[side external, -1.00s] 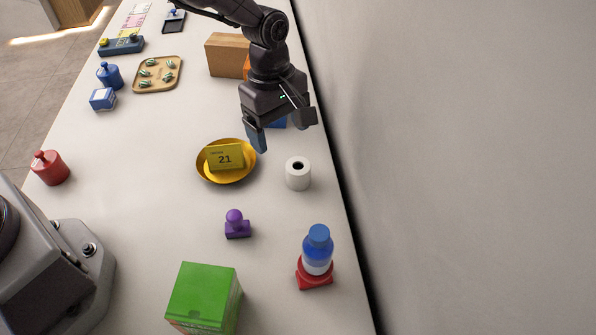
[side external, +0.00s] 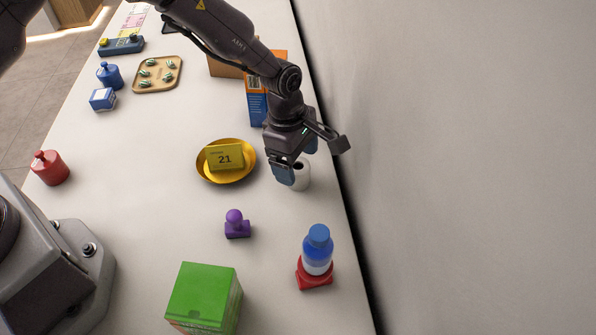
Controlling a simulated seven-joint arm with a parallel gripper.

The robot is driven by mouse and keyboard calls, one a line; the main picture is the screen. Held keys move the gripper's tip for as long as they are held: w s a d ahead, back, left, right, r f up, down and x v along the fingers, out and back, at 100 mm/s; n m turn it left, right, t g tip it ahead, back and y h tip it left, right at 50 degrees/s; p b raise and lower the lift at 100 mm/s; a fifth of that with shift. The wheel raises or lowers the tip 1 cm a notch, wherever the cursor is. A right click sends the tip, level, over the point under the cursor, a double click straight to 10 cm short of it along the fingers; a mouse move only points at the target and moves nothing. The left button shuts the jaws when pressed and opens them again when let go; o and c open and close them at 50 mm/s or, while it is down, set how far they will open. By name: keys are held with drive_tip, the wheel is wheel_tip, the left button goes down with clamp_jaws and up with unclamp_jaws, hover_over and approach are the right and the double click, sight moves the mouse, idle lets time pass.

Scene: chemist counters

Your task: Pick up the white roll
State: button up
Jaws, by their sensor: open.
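The white roll (side external: 302,184) stands upright on the counter, right of the yellow bowl. My gripper (side external: 298,168) is directly over it, pointing down, with its jaws open. One bluish finger hangs at the roll's left side in the picture and covers part of it. The other finger is mostly hidden behind my gripper's body. I cannot tell whether either finger touches the roll.
The yellow bowl (side external: 206,174) holding a yellow box (side external: 225,157) is close on the left. A blue and orange box (side external: 257,107) stands behind my gripper. A purple stamp (side external: 237,225) and a blue-capped bottle (side external: 318,250) on a red base are in front. The wall is close on the right.

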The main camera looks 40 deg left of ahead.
sight(298, 166)
drive_tip(key=shift+d+f, duration=0.15)
drive_tip(key=shift+f, duration=0.8)
drive_tip(key=shift+d+f, duration=0.1)
drive_tip(key=shift+f, duration=0.85)
drive_tip(key=c, duration=1)
drive_tip(key=shift+r, duration=0.15)
